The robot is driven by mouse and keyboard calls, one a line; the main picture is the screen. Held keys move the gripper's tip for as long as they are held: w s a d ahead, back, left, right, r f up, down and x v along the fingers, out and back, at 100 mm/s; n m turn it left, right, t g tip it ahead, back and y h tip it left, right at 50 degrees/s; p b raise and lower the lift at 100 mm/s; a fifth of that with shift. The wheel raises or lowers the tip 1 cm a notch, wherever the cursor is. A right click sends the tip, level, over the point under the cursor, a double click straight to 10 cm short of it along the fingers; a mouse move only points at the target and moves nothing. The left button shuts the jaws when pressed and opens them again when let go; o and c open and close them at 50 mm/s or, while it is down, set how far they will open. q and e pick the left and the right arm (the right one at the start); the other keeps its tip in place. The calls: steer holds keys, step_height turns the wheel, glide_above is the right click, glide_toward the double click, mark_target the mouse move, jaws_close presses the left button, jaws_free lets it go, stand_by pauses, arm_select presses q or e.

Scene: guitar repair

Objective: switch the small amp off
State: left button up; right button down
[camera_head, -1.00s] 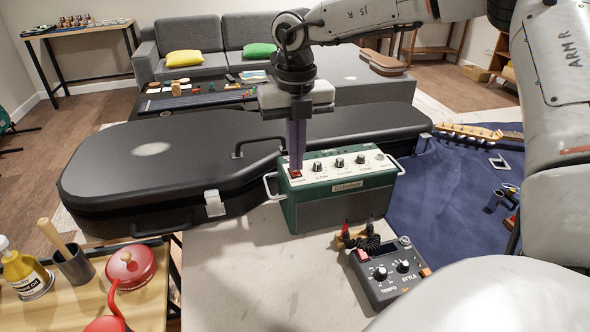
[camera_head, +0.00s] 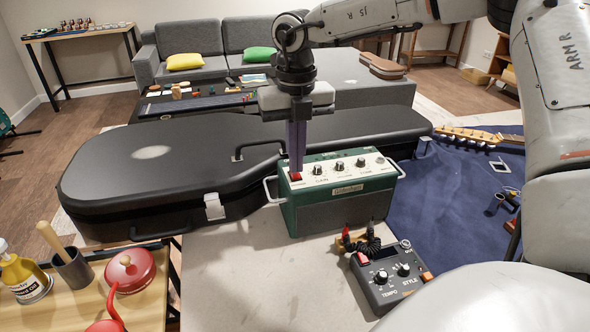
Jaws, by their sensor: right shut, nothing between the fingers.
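The small amp (camera_head: 345,198) is a green box with a cream top panel, several black knobs and a side handle at each end. It stands upright on the pale table. Its red switch (camera_head: 295,176) is at the left end of the top panel. My right gripper (camera_head: 296,168) points straight down with its fingers shut and empty. The fingertips are at the red switch, seemingly touching it, and hide part of it. I cannot tell which way the switch is tipped. My left gripper is not in view.
A black guitar case (camera_head: 150,180) lies behind and left of the amp. A dark pedal (camera_head: 388,275) with knobs and cables sits in front. A blue mat (camera_head: 440,200) with a guitar neck (camera_head: 470,134) is on the right.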

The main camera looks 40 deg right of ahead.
mark_target(297, 176)
step_height(297, 176, up, 6)
steer(key=p, duration=0.2)
steer(key=shift+f+p, duration=0.1)
steer(key=shift+p, duration=0.3)
steer(key=shift+s, duration=0.1)
stand_by(0.3)
